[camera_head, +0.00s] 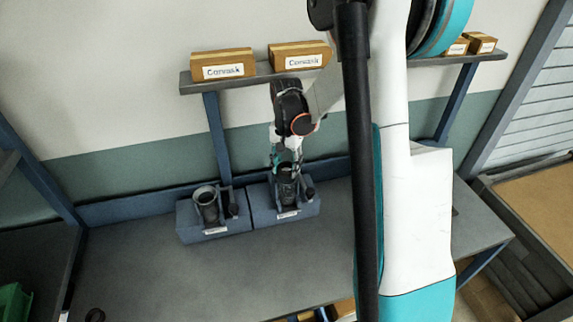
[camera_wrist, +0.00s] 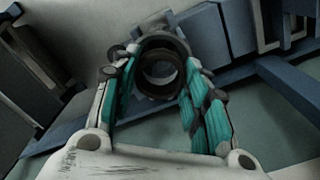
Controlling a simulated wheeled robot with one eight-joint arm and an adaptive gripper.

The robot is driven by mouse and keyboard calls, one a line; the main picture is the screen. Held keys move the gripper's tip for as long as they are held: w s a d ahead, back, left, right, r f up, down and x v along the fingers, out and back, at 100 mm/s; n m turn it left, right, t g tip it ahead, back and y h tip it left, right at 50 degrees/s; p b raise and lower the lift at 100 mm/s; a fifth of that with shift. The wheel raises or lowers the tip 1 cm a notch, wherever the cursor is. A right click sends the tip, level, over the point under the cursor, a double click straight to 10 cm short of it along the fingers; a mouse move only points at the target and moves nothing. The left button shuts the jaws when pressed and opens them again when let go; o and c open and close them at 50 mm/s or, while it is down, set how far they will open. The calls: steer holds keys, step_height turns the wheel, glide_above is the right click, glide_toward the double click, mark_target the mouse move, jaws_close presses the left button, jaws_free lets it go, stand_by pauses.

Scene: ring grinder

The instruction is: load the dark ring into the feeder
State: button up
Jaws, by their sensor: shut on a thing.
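My gripper (camera_head: 286,163) points down at the right feeder (camera_head: 262,208), on the table near the wall. In the wrist view, my gripper's teal fingers (camera_wrist: 158,72) are shut on a dark ring (camera_wrist: 148,87), one finger on each side, with its round opening facing the camera. In the head view the fingers are at the top of the upright dark cylinder of the right feeder. The held ring is hard to tell apart from that cylinder there, so I cannot tell whether it touches it or sits inside.
A similar left feeder (camera_head: 184,228) with an open-topped dark cylinder stands beside it. A shelf (camera_head: 190,89) with labelled boxes (camera_head: 222,64) runs above. Another small dark ring-like thing (camera_head: 95,315) lies at the lower left. The table (camera_head: 200,280) in front is clear.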

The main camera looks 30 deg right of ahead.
steer(key=shift+f+b, duration=0.6)
steer(key=shift+f, duration=0.15)
stand_by(0.3)
steer(key=o, duration=1.2)
step_height(320, 180, up, 12)
stand_by(0.4)
